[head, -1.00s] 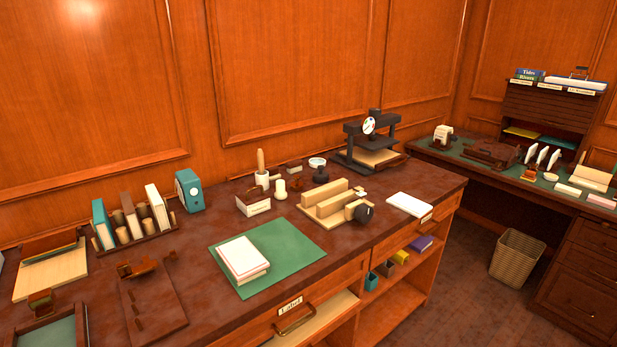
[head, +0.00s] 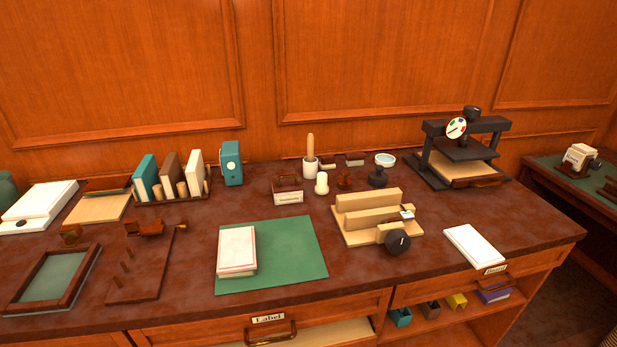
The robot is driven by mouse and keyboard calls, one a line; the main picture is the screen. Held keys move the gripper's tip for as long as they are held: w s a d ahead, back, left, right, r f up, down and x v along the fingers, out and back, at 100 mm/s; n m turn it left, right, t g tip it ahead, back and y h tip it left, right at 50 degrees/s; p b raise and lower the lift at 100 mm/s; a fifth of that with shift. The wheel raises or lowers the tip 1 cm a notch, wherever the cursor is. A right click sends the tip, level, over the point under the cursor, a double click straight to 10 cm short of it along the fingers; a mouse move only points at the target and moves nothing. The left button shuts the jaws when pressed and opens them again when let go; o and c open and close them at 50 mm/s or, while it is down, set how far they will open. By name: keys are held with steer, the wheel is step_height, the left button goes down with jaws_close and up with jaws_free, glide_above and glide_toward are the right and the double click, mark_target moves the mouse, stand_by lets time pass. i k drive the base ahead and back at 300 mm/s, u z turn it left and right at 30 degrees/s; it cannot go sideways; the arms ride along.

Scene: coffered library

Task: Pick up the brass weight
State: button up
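I cannot pick out the brass weight for certain in the head view. One small brown object (head: 345,179) stands at the back of the workbench (head: 190,262), between a white cylinder (head: 321,184) and a black-based stand with a round pale top (head: 380,171). Another small brown block (head: 71,234) sits behind the wooden tray at the left. Both are too small to tell their material. My gripper is not in view.
A green mat (head: 295,262) holds a white book (head: 237,250). A wooden jig (head: 372,218) with a black knob, a black press (head: 465,152) and a row of upright books (head: 168,178) crowd the bench.

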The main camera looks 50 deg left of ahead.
mark_target(344, 183)
steer(key=u, duration=1)
steer(key=i, duration=0.95)
steer(key=u, duration=0.95)
